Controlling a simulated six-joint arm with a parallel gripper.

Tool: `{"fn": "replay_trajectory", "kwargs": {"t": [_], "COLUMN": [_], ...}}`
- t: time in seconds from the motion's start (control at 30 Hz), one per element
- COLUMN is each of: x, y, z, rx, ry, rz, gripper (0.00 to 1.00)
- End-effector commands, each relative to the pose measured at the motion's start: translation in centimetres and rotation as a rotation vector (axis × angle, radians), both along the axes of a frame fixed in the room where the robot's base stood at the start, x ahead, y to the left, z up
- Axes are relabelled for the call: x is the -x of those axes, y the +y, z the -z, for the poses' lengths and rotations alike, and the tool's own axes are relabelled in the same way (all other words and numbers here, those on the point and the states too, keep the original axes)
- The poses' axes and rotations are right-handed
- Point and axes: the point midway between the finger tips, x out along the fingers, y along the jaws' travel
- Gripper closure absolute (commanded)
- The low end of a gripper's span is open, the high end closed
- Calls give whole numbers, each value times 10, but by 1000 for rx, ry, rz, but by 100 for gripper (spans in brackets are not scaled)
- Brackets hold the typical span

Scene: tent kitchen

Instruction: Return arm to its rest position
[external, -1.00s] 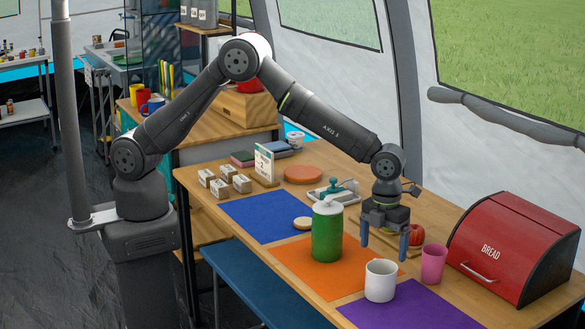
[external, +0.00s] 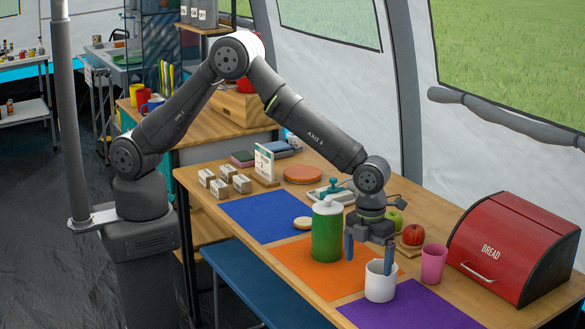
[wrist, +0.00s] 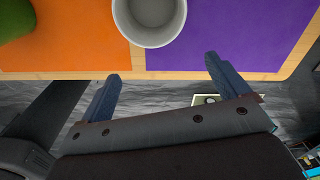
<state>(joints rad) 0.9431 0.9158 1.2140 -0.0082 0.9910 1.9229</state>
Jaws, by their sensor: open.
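My gripper (external: 369,252) is open and empty, its two blue fingers pointing down over the table. In the external view it hangs just behind and above the white mug (external: 380,281), partly overlapping it and the green canister's right side. The mug stands upright between the orange mat (external: 290,262) and the purple mat (external: 410,308). In the wrist view the mug (wrist: 149,18) shows at the top, beyond the spread fingers (wrist: 160,78), and looks empty. The green canister (external: 327,235) with a white lid stands upright on the orange mat, left of my gripper.
A pink cup (external: 433,263), a red apple (external: 412,235) and a green apple (external: 394,219) are to the right. The red bread box (external: 515,248) is at the far right. A blue mat (external: 255,217) and small labelled blocks (external: 224,190) lie left. Open space is above the table.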

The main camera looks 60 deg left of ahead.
Motion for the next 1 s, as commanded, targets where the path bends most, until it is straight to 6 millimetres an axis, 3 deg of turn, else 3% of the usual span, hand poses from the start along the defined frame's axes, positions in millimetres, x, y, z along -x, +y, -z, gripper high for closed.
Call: {"fn": "replay_trajectory", "kwargs": {"t": [0.37,0.5,1.0], "x": [64,31,-52], "y": [-11,5,60], "z": [-39,-38,-44], "rx": [0,-1,-1], "ry": [0,0,0], "rz": [1,-49,-187], "gripper": [8,8,8]}}
